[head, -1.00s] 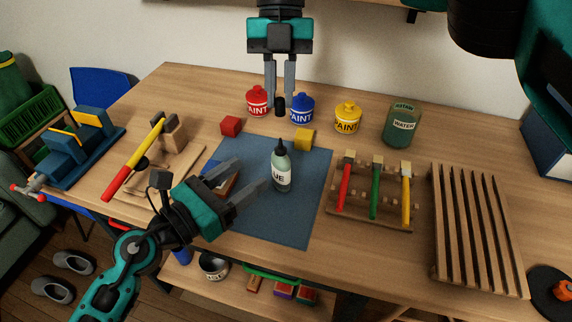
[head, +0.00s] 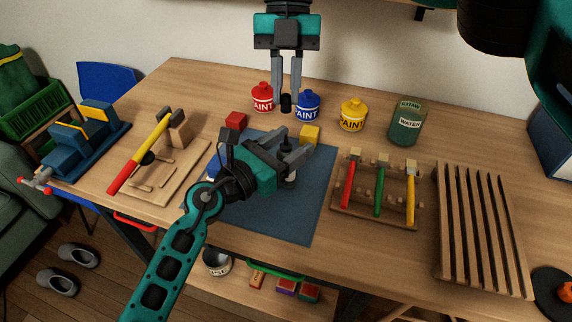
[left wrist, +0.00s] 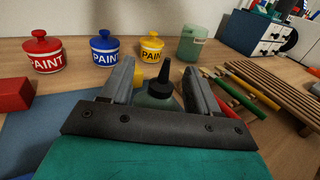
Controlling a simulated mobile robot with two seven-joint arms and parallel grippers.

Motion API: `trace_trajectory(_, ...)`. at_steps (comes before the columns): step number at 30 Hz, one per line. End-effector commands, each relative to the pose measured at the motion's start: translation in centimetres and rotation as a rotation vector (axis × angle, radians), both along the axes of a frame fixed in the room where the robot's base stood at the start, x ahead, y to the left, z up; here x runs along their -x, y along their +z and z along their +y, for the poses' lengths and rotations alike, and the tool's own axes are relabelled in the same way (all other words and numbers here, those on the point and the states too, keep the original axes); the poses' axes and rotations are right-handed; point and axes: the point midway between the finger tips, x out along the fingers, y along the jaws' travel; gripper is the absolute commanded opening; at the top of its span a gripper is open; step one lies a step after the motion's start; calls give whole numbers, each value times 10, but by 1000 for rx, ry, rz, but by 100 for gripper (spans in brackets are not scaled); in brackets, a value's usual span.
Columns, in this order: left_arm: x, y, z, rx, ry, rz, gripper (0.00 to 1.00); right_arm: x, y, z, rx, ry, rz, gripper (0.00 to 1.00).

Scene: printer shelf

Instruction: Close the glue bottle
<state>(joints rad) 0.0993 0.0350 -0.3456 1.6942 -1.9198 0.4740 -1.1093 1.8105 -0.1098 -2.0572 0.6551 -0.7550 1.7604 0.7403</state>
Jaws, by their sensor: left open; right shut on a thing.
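The glue bottle (head: 291,176) stands upright on the blue mat (head: 270,215), mostly hidden behind my left gripper in the head view. In the left wrist view its green body (left wrist: 158,98) and black pointed nozzle (left wrist: 163,72) show between the fingers. My left gripper (head: 291,146) is open, with one finger on each side of the bottle; I cannot tell whether they touch it. My right gripper (head: 286,94) is shut on a small black cap (head: 286,104), held above the table behind the bottle, near the paint pots.
Red (head: 262,98), blue (head: 307,106) and yellow (head: 353,115) paint pots and a green water jar (head: 406,122) stand behind. A red block (head: 236,121) and yellow block (head: 310,134) lie near the mat. A tool rack (head: 375,212) is right of it.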

Motion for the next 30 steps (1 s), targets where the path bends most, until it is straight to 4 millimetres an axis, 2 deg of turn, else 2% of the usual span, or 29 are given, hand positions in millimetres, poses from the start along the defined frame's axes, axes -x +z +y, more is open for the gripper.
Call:
trace_trajectory(5, -8, 0, -9, 1, -1, 0, 61, 0, 0, 0, 0, 0, 0, 0)
trace_trajectory(14, -9, 0, -9, 0, -1, 0, 61, 0, 0, 0, 0, 0, 0, 0)
trace_trajectory(30, -9, 0, -9, 0, 0, 0, 10, 0, 0, 0, 0, 0, 0, 0)
